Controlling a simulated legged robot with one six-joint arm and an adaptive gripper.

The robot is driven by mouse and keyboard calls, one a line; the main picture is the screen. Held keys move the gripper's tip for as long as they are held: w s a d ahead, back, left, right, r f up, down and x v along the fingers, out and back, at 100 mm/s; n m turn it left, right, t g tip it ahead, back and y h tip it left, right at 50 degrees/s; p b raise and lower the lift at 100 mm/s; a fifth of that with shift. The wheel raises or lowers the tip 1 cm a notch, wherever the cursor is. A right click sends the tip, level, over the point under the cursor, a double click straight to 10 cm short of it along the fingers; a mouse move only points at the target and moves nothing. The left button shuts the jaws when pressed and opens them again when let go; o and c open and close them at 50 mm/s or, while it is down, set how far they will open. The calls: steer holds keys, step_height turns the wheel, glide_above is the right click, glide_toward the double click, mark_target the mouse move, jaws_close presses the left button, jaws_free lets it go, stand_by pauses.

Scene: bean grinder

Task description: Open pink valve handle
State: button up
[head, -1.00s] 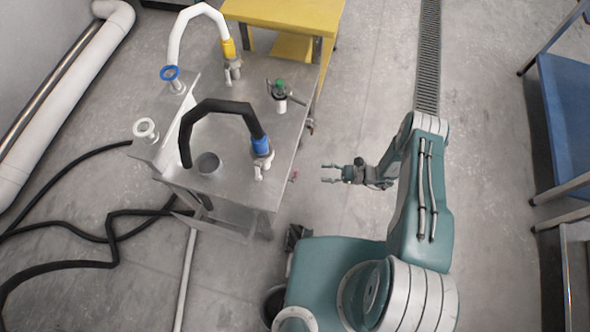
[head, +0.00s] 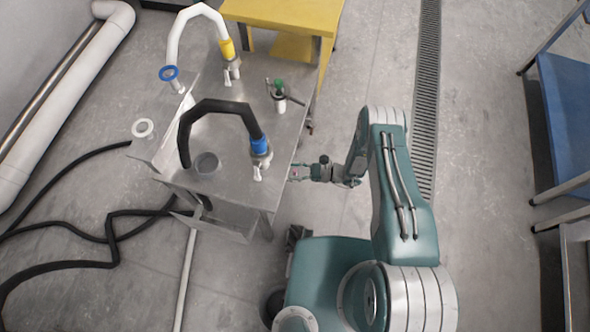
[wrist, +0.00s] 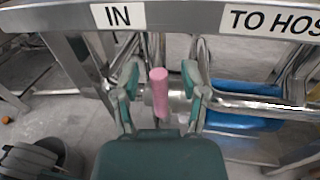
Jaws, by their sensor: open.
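The pink valve handle (wrist: 160,92) shows upright in the middle of the wrist view, in front of a metal valve body (wrist: 178,100) under the table's edge. My gripper (wrist: 162,90) is open, with one green finger on each side of the handle. A gap shows between each finger and the handle. In the head view my gripper (head: 300,172) is at the right edge of the steel table (head: 228,130).
Labels reading "IN" (wrist: 118,16) and "TO HOS" (wrist: 270,22) are on the table's edge above the handle. A black hose with a blue collar (head: 260,145) and a green-topped fitting (head: 279,92) stand on the table. A yellow table (head: 280,14) is behind.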

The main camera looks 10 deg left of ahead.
jaws_close()
steer(key=shift+s, duration=0.1)
steer(key=s+f+n+t+h, duration=0.2)
steer(key=s+f+n, duration=0.7)
steer(key=n, duration=0.6)
steer(key=shift+s+a+f+n+t, duration=0.15)
steer(key=shift+a+n+t, duration=0.25)
steer(key=shift+t, duration=0.3)
steer(key=shift+f, duration=0.1)
stand_by(0.4)
steer(key=shift+c, duration=0.6)
jaws_free()
steer(key=shift+o, duration=0.6)
